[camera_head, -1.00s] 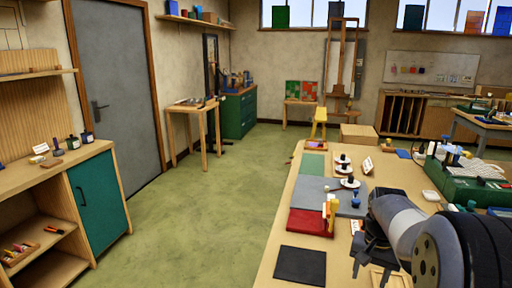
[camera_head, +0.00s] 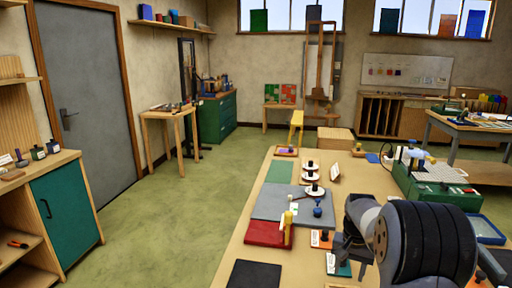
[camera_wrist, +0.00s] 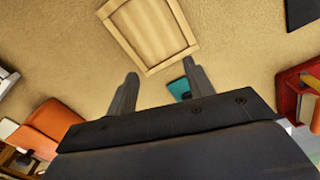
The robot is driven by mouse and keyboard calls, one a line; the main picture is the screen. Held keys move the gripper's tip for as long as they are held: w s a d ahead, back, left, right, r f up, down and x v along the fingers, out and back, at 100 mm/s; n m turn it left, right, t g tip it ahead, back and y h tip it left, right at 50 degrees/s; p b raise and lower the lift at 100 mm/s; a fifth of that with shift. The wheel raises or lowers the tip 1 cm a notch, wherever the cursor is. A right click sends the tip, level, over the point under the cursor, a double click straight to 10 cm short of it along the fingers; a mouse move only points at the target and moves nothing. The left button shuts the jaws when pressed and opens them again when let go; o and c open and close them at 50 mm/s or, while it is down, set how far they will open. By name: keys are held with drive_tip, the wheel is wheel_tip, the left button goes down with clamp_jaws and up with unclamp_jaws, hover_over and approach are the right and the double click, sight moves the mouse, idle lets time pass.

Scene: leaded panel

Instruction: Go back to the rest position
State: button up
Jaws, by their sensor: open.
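My gripper (camera_head: 349,262) hangs low over the right part of the long wooden workbench (camera_head: 232,262) in the head view, partly hidden by my own arm. In the wrist view its two dark fingers (camera_wrist: 160,82) are spread apart with nothing between them. A shallow wooden frame or tray (camera_wrist: 150,32) lies on the bench just beyond the fingertips. A teal piece (camera_wrist: 179,88) shows beside the right finger, and an orange piece (camera_wrist: 55,122) lies to the left.
A red mat (camera_head: 265,233), a black mat (camera_head: 253,275) and a grey mat (camera_head: 270,205) lie left of my gripper. A green case (camera_head: 435,190) stands at the right. Open floor (camera_head: 160,240) lies left of the bench.

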wheel_tip(320, 180, down, 5)
drive_tip(key=shift+f+p, duration=0.2)
drive_tip(key=shift+p, duration=0.2)
drive_tip(key=shift+f, duration=0.2)
drive_tip(key=shift+w+a+r+b, duration=0.15)
drive_tip(key=shift+r+b, duration=0.25)
drive_tip(key=shift+r, duration=0.8)
drive_tip(key=shift+w+a+r+b, duration=0.1)
drive_tip(key=shift+r+b, duration=0.25)
drive_tip(key=shift+r, duration=0.8)
drive_tip(key=shift+s, duration=0.1)
